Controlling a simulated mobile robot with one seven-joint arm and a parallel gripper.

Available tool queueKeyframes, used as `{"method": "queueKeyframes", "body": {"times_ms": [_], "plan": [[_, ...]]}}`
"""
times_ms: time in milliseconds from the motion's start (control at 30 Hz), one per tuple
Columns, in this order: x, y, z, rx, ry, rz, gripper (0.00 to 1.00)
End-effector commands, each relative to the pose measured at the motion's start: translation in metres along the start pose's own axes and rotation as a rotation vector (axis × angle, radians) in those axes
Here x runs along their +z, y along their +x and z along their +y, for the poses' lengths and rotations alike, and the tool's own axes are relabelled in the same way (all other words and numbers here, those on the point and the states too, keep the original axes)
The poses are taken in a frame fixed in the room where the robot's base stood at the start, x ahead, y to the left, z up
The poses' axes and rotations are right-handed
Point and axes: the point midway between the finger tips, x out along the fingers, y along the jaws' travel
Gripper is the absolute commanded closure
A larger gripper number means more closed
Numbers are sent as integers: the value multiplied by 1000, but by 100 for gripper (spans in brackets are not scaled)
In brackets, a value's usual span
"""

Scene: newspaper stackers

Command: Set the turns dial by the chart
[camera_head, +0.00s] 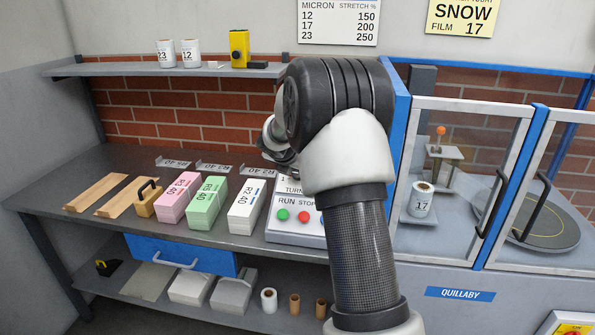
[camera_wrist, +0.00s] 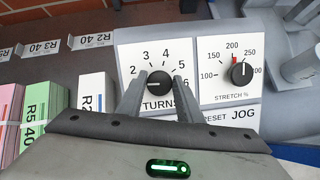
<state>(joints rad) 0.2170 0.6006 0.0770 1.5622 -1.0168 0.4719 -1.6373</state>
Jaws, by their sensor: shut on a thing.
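The turns dial (camera_wrist: 160,84) is a black round knob on a white plate numbered 2 to 6 in view. Its white mark points left, a little below the 2. My gripper (camera_wrist: 160,82) is shut on it, one finger on each side. In the head view my arm hides the dial and most of my gripper. The wall chart (camera_head: 338,22) lists micron 12, 17, 23 against stretch 150, 200, 250. A yellow sign (camera_head: 462,17) reads SNOW, FILM 17.
The stretch dial (camera_wrist: 242,73) is right of the turns dial, with a red marker near 200. Green and red buttons (camera_head: 293,216) sit on the control box. Pink (camera_head: 178,197), green (camera_head: 206,205) and white (camera_head: 246,207) stacks stand to the left. A glazed cabinet (camera_head: 460,170) stands right.

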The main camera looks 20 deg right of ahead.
Motion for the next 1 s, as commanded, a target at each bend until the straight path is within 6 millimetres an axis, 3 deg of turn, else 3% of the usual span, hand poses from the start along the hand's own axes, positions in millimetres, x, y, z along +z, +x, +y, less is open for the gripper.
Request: {"method": "queueKeyframes", "body": {"times_ms": [1000], "plan": [[2,-1,1,-251,930,0,90]]}}
